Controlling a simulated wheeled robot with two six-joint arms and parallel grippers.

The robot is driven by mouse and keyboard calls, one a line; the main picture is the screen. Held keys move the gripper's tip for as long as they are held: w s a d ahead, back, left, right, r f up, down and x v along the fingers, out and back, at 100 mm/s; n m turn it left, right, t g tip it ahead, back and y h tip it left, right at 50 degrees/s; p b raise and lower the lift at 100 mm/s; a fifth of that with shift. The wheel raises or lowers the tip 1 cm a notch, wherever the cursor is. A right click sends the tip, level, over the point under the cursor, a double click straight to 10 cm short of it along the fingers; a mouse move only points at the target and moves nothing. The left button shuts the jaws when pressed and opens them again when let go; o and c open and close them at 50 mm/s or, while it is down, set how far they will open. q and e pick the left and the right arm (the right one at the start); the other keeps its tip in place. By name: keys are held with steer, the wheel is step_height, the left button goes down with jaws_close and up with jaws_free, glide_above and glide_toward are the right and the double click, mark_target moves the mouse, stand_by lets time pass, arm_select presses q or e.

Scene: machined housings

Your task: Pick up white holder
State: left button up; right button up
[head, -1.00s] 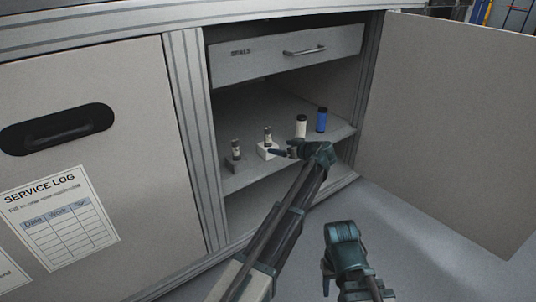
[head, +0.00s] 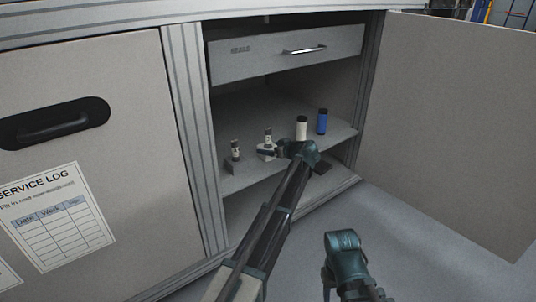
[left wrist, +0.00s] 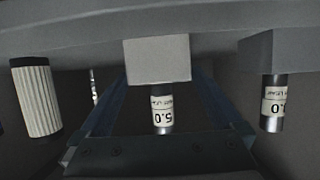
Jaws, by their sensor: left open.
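The white holder (left wrist: 157,60) is a small block with a dark, labelled vial (left wrist: 163,112) in it. It stands on the cabinet shelf, and in the head view a sliver of the holder (head: 264,155) shows behind my left gripper (head: 272,152). My left gripper (left wrist: 160,88) is open, with the block ahead of it between the lines of its two fingers. I cannot tell whether the fingertips touch it. My right gripper (head: 328,284) is low in front of the cabinet, apart from the holder; its jaw state is unclear.
A grey holder (head: 231,166) with a similar vial stands left of the white one on the shelf (head: 258,178). A white bottle (head: 301,128) and a blue bottle (head: 321,121) stand to the right. A drawer (head: 290,54) is above; the open door (head: 450,120) is at right.

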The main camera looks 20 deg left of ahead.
mark_target(270, 139)
arm_select(q)
steer(key=c, duration=1.2)
steer(key=shift+r, duration=0.2)
step_height(270, 139, up, 3)
steer(key=p, duration=0.3)
steer(key=shift+r, duration=0.15)
steer(key=w+d, duration=0.2)
steer(key=d, duration=0.3)
steer(key=w+d+r+p, duration=0.1)
steer(key=w+d, duration=0.1)
steer(key=d, duration=0.3)
steer(key=w+d+p, duration=0.1)
steer(key=d, duration=0.4)
steer(key=shift+w+r, duration=0.2)
steer(key=shift+w, duration=0.2)
